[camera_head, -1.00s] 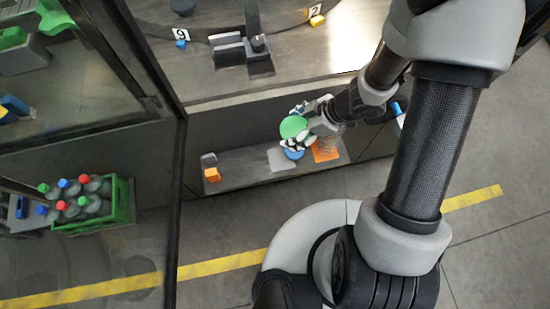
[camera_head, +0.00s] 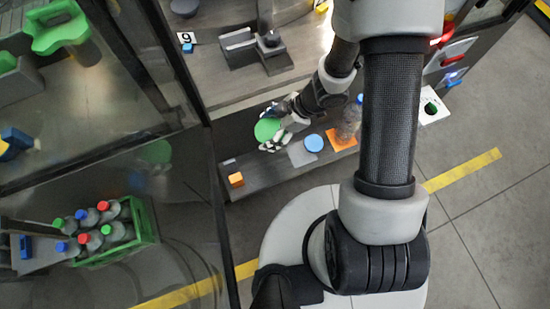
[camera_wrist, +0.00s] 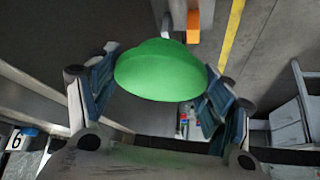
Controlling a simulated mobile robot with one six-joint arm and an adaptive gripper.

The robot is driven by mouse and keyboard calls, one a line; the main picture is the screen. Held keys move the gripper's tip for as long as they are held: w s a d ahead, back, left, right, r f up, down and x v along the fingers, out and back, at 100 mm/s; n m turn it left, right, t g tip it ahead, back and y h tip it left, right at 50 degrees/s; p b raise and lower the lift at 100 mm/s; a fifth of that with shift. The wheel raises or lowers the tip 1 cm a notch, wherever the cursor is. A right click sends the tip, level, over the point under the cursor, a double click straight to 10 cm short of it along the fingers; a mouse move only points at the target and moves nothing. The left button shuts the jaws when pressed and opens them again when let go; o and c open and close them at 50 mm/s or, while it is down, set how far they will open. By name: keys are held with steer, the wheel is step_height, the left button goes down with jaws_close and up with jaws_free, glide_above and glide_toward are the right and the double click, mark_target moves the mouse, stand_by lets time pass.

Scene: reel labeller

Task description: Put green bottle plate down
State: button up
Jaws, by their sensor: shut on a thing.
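The green bottle plate (camera_head: 266,129) is a round green disc. My gripper (camera_head: 273,131) is shut on it and holds it over the left part of the dark shelf (camera_head: 262,171) in the head view. In the wrist view the green plate (camera_wrist: 160,72) sits between the two fingers of my gripper (camera_wrist: 160,88). Its underside and its height above the shelf are hard to judge.
A glass panel with a dark frame (camera_head: 215,190) stands left; a green crate (camera_head: 150,226) holds several bottles.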

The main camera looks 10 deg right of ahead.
mark_target(266, 163)
step_height(266, 163, down, 24)
steer(key=b, duration=1)
steer(key=shift+f, duration=0.15)
steer(key=shift+f, duration=0.2)
steer(key=o, duration=1.2)
steer(key=shift+c, duration=0.2)
steer(key=shift+r, duration=0.1)
steer(key=shift+r, duration=0.2)
steer(key=p+v, duration=0.5)
steer(key=v, duration=0.6)
steer(key=shift+d+r, duration=0.25)
steer(key=shift+r, duration=0.1)
steer(key=shift+s, duration=0.15)
